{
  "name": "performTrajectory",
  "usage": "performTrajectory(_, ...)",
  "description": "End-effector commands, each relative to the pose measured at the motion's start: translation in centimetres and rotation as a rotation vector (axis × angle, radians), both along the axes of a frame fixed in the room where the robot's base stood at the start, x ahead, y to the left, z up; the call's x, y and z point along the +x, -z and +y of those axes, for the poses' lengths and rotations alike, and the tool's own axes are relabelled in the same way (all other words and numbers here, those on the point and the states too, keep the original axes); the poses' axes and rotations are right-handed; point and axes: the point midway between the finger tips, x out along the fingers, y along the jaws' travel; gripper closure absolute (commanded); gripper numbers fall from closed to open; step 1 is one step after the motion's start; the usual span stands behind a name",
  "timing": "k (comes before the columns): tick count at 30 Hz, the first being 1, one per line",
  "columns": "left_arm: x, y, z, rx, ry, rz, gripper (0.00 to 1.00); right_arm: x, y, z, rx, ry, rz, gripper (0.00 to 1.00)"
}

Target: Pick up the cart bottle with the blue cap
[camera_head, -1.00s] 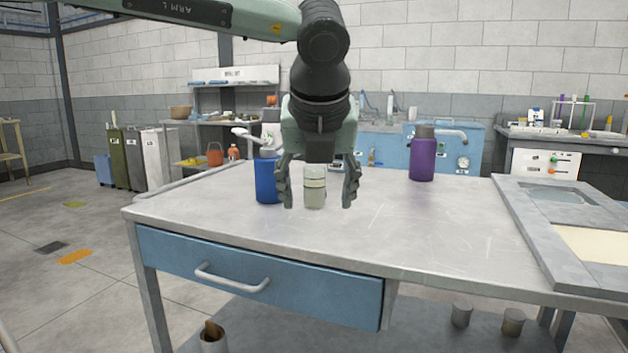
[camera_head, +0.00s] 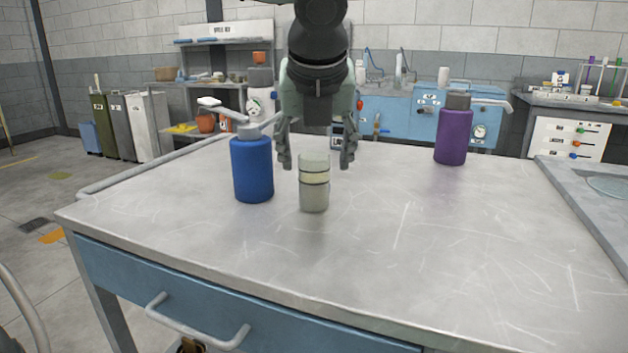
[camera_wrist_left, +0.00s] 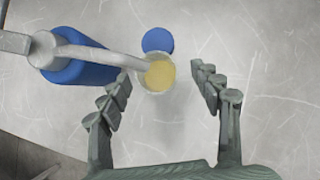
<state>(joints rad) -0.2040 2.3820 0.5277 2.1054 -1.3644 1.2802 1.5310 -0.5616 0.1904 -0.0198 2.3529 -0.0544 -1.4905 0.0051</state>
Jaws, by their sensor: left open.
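My left gripper (camera_head: 315,160) is open and points down, with no contact visible. A clear, pale bottle (camera_head: 314,190) with a cream band stands upright on the table at the fingertips. In the left wrist view this bottle's open-looking top (camera_wrist_left: 159,78), with yellow inside, lies between and slightly beyond the fingertips. A round blue disc or cap (camera_wrist_left: 157,40) shows just past it; whether it is a loose cap or a bottle's top I cannot tell, and I cannot make it out in the head view. My right gripper is not in view.
A blue pump bottle (camera_head: 252,168) stands close left of the gripper; its spout (camera_wrist_left: 100,54) reaches across towards the pale bottle's top. A purple bottle (camera_head: 453,132) stands farther right. The metal table (camera_head: 420,240) is clear at centre right. A grey frame (camera_head: 590,195) lies at its right.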

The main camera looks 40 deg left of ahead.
Motion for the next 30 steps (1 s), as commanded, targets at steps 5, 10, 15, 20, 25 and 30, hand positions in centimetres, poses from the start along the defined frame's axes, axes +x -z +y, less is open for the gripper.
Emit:
performTrajectory(5, 0.9, 1.7, 0.9, -0.002, -0.002, 0.005, 0.36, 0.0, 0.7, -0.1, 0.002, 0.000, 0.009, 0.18)
performTrajectory(10, 2.1, 3.9, 1.9, -0.001, -0.001, 0.004, 0.36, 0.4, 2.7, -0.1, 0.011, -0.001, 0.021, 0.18)
performTrajectory(15, 2.7, 4.9, 2.3, 0.000, -0.001, 0.001, 0.36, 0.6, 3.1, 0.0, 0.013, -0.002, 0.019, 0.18)
performTrajectory(20, 2.7, 5.0, 2.3, 0.000, -0.001, 0.000, 0.36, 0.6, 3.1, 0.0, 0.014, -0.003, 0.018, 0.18)
performTrajectory(25, 2.7, 4.9, 2.3, 0.000, -0.001, 0.000, 0.52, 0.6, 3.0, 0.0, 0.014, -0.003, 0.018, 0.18)
performTrajectory(30, 2.7, 4.9, 2.3, 0.000, 0.000, 0.000, 0.73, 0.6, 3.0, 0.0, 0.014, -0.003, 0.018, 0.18)
